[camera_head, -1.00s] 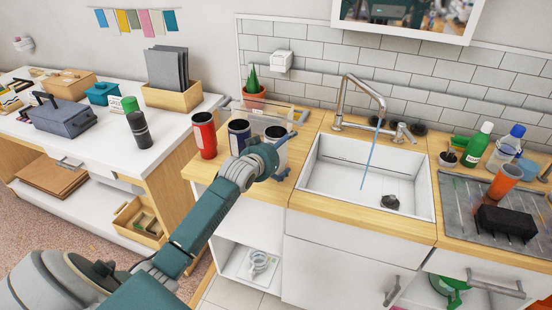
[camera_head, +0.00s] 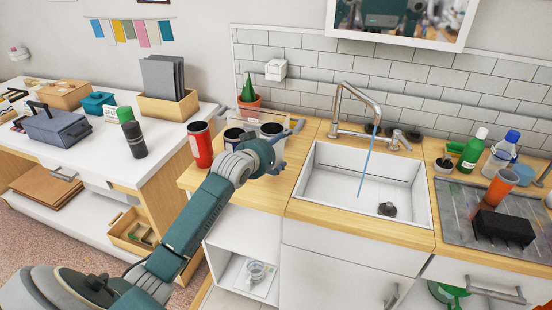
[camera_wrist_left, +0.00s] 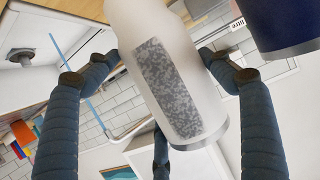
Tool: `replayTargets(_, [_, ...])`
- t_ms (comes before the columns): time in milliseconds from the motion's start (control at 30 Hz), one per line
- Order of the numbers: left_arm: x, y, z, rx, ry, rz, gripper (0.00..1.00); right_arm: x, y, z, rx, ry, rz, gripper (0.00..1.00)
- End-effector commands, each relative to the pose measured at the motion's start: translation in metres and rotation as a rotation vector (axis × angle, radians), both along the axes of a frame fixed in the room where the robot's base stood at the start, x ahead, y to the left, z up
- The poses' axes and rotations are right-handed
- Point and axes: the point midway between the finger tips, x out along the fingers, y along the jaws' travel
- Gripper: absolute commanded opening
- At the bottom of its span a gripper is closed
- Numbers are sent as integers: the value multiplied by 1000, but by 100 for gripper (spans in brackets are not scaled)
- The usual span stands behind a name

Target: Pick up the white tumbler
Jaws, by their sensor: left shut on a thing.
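The white tumbler (camera_head: 279,151) is at the right end of a row of three on the wooden counter left of the sink. It is dark inside. In the left wrist view the white tumbler (camera_wrist_left: 190,60) shows a grey speckled patch and a metallic rim. My left gripper (camera_head: 272,142) is shut on it, with a finger on either side; the fingers of the left gripper also show in the wrist view (camera_wrist_left: 160,62). The arm hides its lower part, so any gap to the counter is unclear. My right gripper is out of view.
A navy tumbler (camera_head: 233,140) stands close on the left, also near in the wrist view (camera_wrist_left: 285,28), and a red one (camera_head: 201,149) beyond it. A potted cactus (camera_head: 249,98) stands behind. The sink (camera_head: 330,206) with running water is to the right.

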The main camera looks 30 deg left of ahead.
Motion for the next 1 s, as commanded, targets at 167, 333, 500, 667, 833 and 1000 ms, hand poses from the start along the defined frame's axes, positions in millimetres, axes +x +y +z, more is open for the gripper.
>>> replayTargets(167, [1, 1, 57, 5, -13, 0, 44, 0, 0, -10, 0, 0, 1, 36])
replayTargets(333, [1, 1, 105, 5, -12, 1, 44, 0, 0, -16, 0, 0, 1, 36])
replayTargets(500, [0, 1, 138, 2, -8, 1, 44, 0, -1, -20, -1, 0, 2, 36])
replayTargets(667, [0, 1, 154, 1, -6, 1, 44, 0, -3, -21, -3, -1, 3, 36])
replayTargets(833, [0, 1, 159, 1, -4, 0, 44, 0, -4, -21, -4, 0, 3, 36])
replayTargets(1000, [0, 1, 159, 2, -4, 1, 44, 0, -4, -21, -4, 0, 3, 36])
